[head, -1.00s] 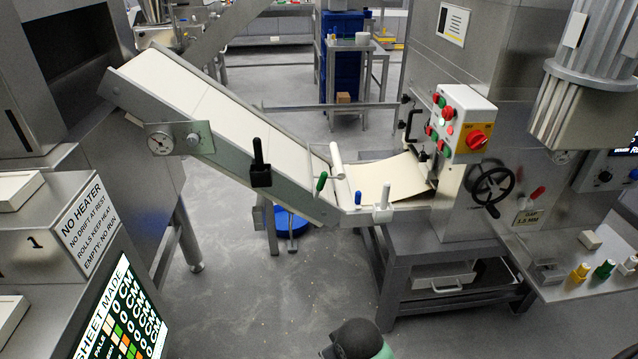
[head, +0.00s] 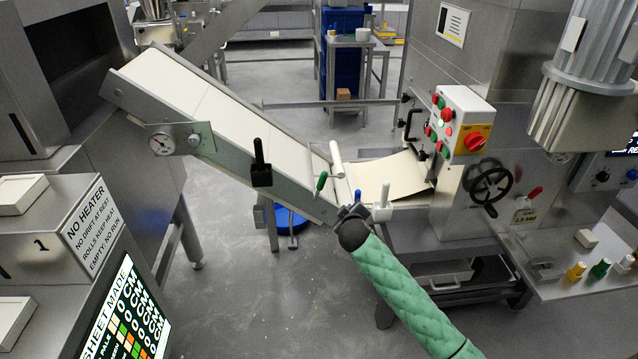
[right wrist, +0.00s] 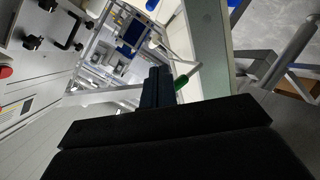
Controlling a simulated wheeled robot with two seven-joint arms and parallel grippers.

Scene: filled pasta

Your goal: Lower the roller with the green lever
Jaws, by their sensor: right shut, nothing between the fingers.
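The green lever (head: 321,182) stands on the near side rail at the lower end of the sloping conveyor. It also shows in the right wrist view (right wrist: 181,82), just beyond my fingers. The pale roller (head: 337,158) lies across the belt beside it. My right gripper (head: 350,212) is just below and right of the lever, in front of the rail. In the right wrist view its dark fingers (right wrist: 159,84) are together with nothing between them, and the lever appears close to their right side. Whether they touch it I cannot tell. My left gripper is not in view.
A black lever (head: 260,165) stands further up the rail, and a white lever (head: 383,203) stands right of my gripper. A pasta sheet (head: 390,175) lies on the flat bed. A control box (head: 461,120) and handwheel (head: 488,186) are at right.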

